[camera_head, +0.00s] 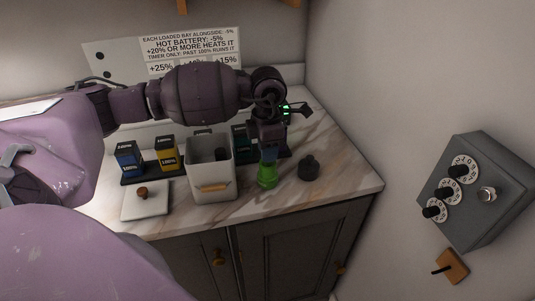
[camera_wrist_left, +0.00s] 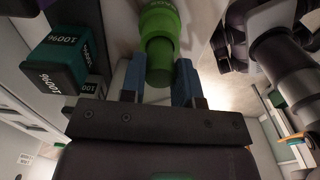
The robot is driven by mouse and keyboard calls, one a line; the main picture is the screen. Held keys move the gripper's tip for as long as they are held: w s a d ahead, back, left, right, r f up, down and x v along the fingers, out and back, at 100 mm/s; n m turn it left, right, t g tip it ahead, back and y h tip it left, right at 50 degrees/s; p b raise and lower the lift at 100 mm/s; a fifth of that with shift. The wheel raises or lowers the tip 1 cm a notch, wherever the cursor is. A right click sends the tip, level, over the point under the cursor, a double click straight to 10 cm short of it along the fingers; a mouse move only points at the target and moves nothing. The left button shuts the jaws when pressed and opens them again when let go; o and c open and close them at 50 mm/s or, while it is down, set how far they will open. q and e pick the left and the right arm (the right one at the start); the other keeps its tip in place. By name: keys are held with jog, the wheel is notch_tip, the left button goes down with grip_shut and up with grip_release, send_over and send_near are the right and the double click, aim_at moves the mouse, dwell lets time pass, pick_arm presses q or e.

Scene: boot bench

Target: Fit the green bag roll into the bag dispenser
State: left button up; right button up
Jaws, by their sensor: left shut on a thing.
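A green piece (camera_head: 267,176), which I take to be the bag roll, stands upright at the front of the counter, right of a white bin. My left gripper (camera_head: 268,152) comes down from above and is shut on its narrower upper part. In the left wrist view the green piece (camera_wrist_left: 159,30) shows a wide end and a narrower stem between the blue fingers of the gripper (camera_wrist_left: 160,85). I cannot tell whether its base touches the counter. No part is clearly the bag dispenser; a dark round piece with a knob (camera_head: 309,169) stands to the right. My right gripper is not in view.
The open white bin (camera_head: 211,189) stands close left of the gripper, its lid (camera_head: 146,202) flat beside it. Blue (camera_head: 129,158) and yellow (camera_head: 166,153) blocks stand in a dark rack; a teal block (camera_wrist_left: 55,62) is near the gripper. A grey dial box (camera_head: 478,190) is on the right wall.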

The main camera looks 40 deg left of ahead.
pick_arm(q)
jog(key=shift+f, duration=1.1)
jog(key=o, duration=0.9)
jog(key=shift+r, duration=0.6)
notch_tip(320, 180, up, 11)
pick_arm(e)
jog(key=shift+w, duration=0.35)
